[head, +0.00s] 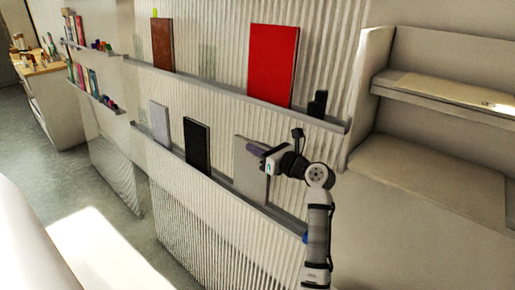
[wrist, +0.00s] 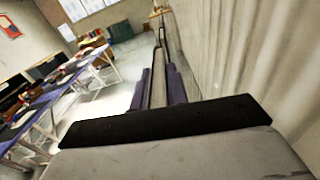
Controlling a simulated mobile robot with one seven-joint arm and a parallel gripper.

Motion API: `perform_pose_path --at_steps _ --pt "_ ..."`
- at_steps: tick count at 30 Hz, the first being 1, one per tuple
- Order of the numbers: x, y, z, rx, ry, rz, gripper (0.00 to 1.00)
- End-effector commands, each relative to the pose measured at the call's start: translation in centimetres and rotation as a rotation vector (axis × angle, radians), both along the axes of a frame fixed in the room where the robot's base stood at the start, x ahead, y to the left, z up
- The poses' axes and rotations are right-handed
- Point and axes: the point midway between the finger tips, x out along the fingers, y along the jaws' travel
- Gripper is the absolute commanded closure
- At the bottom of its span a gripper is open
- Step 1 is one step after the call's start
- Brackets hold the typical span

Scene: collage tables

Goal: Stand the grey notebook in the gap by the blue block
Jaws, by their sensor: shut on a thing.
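My gripper (head: 260,151) is at the lower ledge in the head view, with its purple fingers across the upper part of a grey notebook (head: 249,181). The notebook is upright, close to the ribbed wall panel; I cannot tell whether its bottom edge touches the ledge. In the wrist view the two purple fingers (wrist: 159,88) are shut on the notebook, which shows there as a thin edge-on board (wrist: 158,66).
The lower ledge (head: 226,173) also holds a black book (head: 197,146) and a pale grey one (head: 160,123). The upper ledge (head: 220,89) holds a brown book (head: 162,46), a red book (head: 273,65) and a black object (head: 317,104). Left ledges hold several colourful books (head: 92,81).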

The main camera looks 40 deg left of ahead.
Motion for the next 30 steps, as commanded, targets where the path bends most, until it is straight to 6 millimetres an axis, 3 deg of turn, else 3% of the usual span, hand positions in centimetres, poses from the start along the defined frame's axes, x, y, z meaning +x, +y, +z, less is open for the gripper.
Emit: perform_pose_path --at_steps 30 --pt "-0.2 0.0 -1.4 0.001 0.001 0.000 1.00"
